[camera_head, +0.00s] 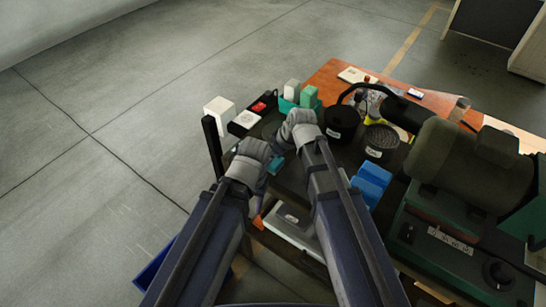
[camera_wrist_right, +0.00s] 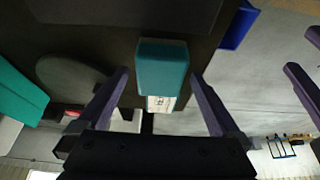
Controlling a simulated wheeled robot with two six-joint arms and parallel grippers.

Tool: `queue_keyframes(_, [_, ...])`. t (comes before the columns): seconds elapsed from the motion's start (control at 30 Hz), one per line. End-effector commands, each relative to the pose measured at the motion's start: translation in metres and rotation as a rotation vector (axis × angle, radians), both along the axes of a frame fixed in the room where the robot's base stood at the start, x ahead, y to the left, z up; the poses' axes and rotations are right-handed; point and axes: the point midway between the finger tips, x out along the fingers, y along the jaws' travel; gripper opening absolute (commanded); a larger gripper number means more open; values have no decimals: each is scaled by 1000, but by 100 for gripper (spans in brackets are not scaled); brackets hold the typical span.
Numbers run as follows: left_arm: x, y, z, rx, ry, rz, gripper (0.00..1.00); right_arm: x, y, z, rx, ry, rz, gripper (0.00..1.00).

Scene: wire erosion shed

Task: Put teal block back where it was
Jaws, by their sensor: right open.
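The teal block (camera_head: 276,164) shows in the head view as a small patch between my two wrists, over the dark bench top. In the right wrist view the teal block (camera_wrist_right: 163,68) lies in line with the gap between the fingers of my right gripper (camera_wrist_right: 163,95). Those fingers are apart and do not visibly close on it. A pale label shows at its near end. In the head view my right wrist hides its fingertips. Two purple fingers of my left gripper (camera_wrist_right: 304,65) show apart at the right edge of the right wrist view, with nothing visible between them.
A teal tray (camera_head: 287,106) holds white and green blocks behind my right wrist. Near it are a white box (camera_head: 219,109), black round dishes (camera_head: 381,139) and blue blocks (camera_head: 371,182). A large green machine (camera_head: 460,175) stands right. Open floor lies left.

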Motion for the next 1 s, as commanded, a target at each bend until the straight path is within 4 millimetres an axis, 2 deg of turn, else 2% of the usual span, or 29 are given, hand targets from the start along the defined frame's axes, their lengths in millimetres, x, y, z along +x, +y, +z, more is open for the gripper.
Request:
queue_keyframes(0.27, [0, 0, 31, 0, 0, -1, 50, -7, -9, 31, 0, 0, -1, 100])
queue_keyframes(0.7, [0, 0, 98, -2, 0, 8, 50, -24, -32, 98, 0, 0, -1, 100])
queue_keyframes(0.83, [0, 0, 108, -2, -1, 11, 50, -27, -37, 108, 0, 0, -1, 100])
queue_keyframes(1.0, [0, 0, 111, -3, 0, 12, 50, -28, -39, 111, 0, 0, 0, 100])
